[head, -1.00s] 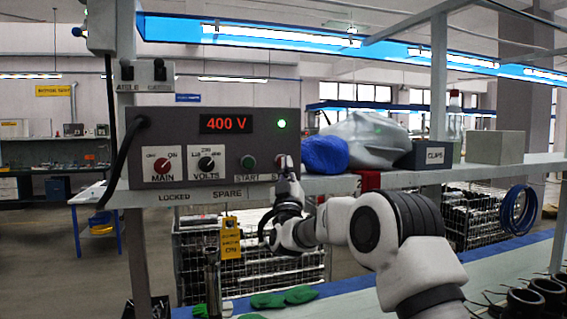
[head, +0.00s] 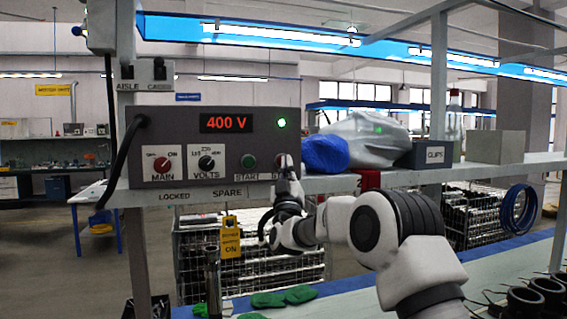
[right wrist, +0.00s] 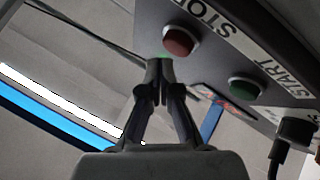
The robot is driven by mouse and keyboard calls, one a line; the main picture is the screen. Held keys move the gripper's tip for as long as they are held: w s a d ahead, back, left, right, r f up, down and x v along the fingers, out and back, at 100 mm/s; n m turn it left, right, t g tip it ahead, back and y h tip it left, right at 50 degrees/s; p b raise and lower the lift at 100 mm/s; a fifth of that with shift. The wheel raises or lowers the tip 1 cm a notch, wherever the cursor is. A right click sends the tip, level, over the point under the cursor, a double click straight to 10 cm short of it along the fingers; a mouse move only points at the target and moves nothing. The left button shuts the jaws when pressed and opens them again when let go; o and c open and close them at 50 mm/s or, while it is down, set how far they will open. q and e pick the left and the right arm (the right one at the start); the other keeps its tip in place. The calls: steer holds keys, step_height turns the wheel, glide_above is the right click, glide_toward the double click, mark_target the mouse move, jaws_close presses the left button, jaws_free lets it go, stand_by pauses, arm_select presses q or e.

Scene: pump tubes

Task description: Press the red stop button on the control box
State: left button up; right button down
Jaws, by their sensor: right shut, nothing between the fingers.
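The grey control box (head: 215,120) stands on the shelf in the head view. Its display (head: 226,123) reads 400 V and its green lamp (head: 281,123) is lit. The green start button (head: 248,161) is on the lower front and also shows in the right wrist view (right wrist: 245,87). The red stop button (right wrist: 181,41) shows in the right wrist view; in the head view my gripper hides it. My right gripper (head: 286,162) is shut and empty, its fingertips (right wrist: 159,68) close beside the stop button. I cannot tell whether they touch the box. My left gripper is out of view.
A blue bundle (head: 320,154), a dark clips box (head: 427,154) and a grey block (head: 497,147) sit along the shelf to the right. A yellow tag (head: 230,240) hangs below the box. A black cable (head: 116,165) loops at its left side.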

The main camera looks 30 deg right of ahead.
steer(key=shift+w, duration=0.15)
steer(key=shift+w+d, duration=0.1)
steer(key=shift+w, duration=0.15)
steer(key=shift+w+d+p, duration=0.1)
steer(key=shift+w+p, duration=0.35)
steer(key=shift+w, duration=0.15)
stand_by(0.7)
steer(key=shift+s+a+b, duration=0.2)
steer(key=shift+s+b, duration=0.8)
steer(key=shift+b, duration=0.15)
